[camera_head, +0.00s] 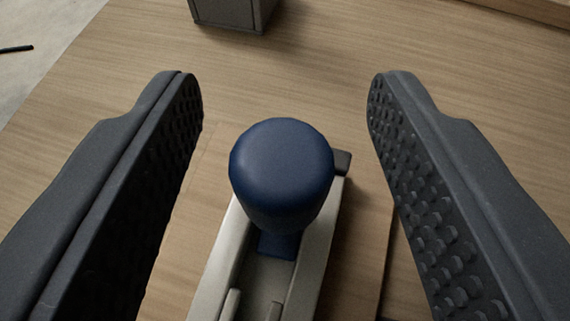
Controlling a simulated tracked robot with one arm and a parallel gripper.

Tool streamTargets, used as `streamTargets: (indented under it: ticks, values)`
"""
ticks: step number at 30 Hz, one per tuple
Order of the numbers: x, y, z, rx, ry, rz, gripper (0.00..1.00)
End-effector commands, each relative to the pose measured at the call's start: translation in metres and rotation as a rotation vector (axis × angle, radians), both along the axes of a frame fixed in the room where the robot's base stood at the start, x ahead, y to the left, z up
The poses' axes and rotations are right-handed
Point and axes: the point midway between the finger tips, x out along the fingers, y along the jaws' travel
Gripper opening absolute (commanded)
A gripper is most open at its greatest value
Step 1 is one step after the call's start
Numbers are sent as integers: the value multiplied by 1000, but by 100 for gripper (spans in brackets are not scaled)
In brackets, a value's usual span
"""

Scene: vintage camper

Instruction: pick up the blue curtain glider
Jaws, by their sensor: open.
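The blue curtain glider (282,172) is a dark blue rounded knob with a narrower blue foot below it. It stands in a pale channel-like rail (317,247) on a wooden surface. My gripper (284,95) is open, with one dark, studded finger on each side of the glider. Both fingers are clear of the knob, with a gap on the left and on the right. The jaws hold nothing. The lower part of the glider inside the rail is partly hidden by the knob.
A dark grey box-like object (228,13) stands on the wooden surface (400,45) at the top of the picture. A small dark piece (342,162) sits at the rail's far end. A thin black item (16,49) lies at the upper left. The wood around the rail is mostly bare.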

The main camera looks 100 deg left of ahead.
Motion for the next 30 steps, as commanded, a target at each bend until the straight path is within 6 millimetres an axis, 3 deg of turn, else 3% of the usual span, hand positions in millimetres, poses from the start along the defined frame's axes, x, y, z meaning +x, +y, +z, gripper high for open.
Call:
streamTargets:
  ticks: [2, 7, 20, 30]
  values:
    - [0, 0, 0, 0, 0, 0, 47]
    - [0, 0, 0, 0, 0, 0, 0]
    - [0, 0, 3, 0, -1, 0, 0]
    - [0, 0, 26, 0, -1, 3, 0]
